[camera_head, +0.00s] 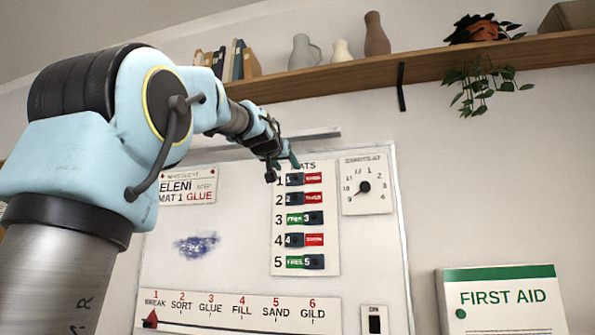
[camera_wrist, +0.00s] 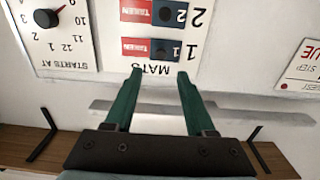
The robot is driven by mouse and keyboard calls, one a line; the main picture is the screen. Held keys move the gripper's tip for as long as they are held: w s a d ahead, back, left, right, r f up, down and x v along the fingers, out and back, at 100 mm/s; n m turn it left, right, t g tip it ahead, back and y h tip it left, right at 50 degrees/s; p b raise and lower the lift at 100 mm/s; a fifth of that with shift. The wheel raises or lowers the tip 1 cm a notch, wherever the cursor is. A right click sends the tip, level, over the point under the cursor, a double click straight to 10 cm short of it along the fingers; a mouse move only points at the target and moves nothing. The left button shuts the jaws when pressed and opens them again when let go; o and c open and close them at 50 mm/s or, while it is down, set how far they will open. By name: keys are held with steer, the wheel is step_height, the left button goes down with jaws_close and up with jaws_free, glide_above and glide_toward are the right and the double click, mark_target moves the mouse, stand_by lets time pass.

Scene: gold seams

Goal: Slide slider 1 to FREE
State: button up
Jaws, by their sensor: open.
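Slider 1 (camera_head: 294,179) is a dark knob in the top row of the MATS panel (camera_head: 306,267), at the left of its slot with a red label beside it. In the upside-down wrist view, slider 1 (camera_wrist: 164,50) is at the right of its red TAKEN label (camera_wrist: 136,48). My gripper (camera_wrist: 160,74) is open and empty. Its two green fingertips point at the panel near the MATS heading, on either side of slider 1's line. Whether they touch the panel, I cannot tell. In the head view, my gripper (camera_head: 286,164) is at the panel's top edge.
Sliders 2 (camera_head: 294,198) and 4 (camera_head: 294,240) also show red; sliders 3 (camera_head: 311,217) and 5 (camera_head: 314,262) show green FREE. A dial (camera_head: 364,187) is right of the panel. A grey ledge (camera_wrist: 200,115) and wooden shelf (camera_head: 420,68) are above the board.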

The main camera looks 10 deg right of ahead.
mark_target(294, 175)
steer(key=shift+p+x, duration=2.4)
steer(key=shift+x, duration=1.7)
steer(key=shift+a, duration=0.1)
steer(key=shift+c, duration=0.3)
jaws_close()
